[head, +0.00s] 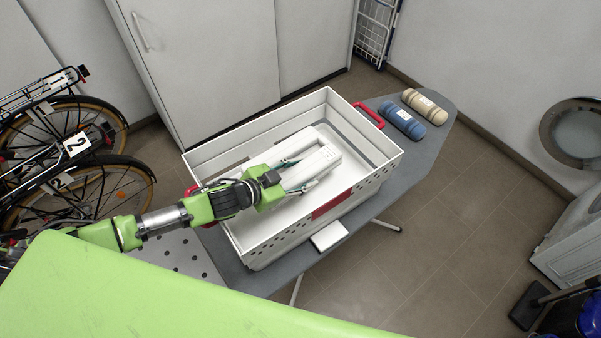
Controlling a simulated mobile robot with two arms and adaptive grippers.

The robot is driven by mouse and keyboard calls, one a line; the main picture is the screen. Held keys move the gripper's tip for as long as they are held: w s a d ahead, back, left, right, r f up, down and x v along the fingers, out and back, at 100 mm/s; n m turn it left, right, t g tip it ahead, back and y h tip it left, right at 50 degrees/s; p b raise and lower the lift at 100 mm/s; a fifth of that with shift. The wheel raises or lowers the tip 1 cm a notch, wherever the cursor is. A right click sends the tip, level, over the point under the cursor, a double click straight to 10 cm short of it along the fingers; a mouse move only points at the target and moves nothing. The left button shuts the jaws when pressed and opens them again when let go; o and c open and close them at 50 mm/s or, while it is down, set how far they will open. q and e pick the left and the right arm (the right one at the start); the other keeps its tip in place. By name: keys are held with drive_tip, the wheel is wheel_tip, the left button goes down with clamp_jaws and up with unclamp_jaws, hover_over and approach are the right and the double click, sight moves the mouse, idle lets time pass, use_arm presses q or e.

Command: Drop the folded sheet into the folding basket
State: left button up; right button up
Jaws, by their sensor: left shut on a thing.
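The folding basket (262,249) is a white crate with red handles and perforated walls, standing unfolded on the grey ironing board. My left gripper (305,173) reaches over its left side and is over the basket's interior. It is shut on the folded sheet (322,160), a flat white bundle between the fingers. The sheet is white against the white basket, so I cannot tell whether it touches the floor of the basket. My right gripper is not in view.
A blue roll (401,121) and a beige roll (425,106) lie on the ironing board (438,146) right of the basket. A small white object (329,236) sits at the board's front edge. Bicycles (65,165) stand at left, a white cabinet (205,45) behind.

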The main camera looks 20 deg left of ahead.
use_arm(q)
drive_tip(key=o, duration=1.6)
drive_tip(key=shift+r, duration=0.15)
drive_tip(key=shift+o, duration=0.2)
drive_tip(key=shift+f, duration=0.2)
wheel_tip(320, 180, up, 10)
drive_tip(key=shift+r, duration=0.15)
